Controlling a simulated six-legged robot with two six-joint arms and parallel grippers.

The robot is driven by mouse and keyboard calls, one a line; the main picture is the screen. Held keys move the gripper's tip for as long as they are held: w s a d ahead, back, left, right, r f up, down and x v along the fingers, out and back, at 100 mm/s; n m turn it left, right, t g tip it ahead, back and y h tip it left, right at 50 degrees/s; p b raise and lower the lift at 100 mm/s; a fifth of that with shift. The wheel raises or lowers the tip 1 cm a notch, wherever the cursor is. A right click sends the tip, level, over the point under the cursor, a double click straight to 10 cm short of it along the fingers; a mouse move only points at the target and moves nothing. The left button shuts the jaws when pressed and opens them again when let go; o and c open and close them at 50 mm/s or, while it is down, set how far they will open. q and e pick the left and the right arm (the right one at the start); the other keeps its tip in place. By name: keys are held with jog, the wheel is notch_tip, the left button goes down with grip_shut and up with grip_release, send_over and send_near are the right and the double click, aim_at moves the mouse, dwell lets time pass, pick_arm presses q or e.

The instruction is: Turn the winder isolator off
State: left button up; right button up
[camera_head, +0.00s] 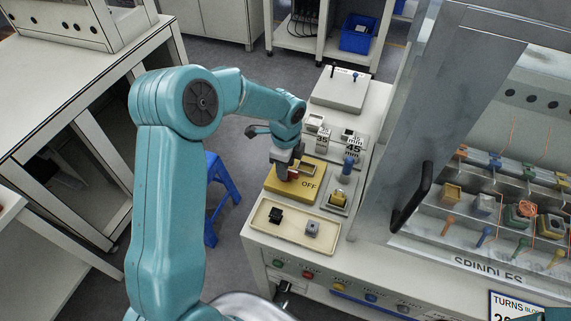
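The winder isolator is a yellow plate (311,195) marked OFF, lying on the bench left of the spindle cabinet. A small reddish part and a pale raised frame show on it, partly covered by my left gripper. My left gripper (284,172) points down at the left part of the plate, at or just above the reddish part. I cannot tell whether it touches, or whether its fingers are open or closed. The isolator's switch position is hidden behind the gripper. My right gripper is not in view.
In front of the isolator is a cream tray (262,217) with a black and a grey block. A yellow padlock-like piece (339,200) and a blue-topped peg (348,163) stand to the right. Blocks marked 35 and 45 mm stand behind. The cabinet's black handle (412,195) juts out at right.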

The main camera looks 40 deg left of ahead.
pick_arm(q)
notch_tip(320, 180, up, 16)
jog(key=shift+r+b, duration=0.15)
jog(key=shift+b, duration=0.15)
dwell(0.6)
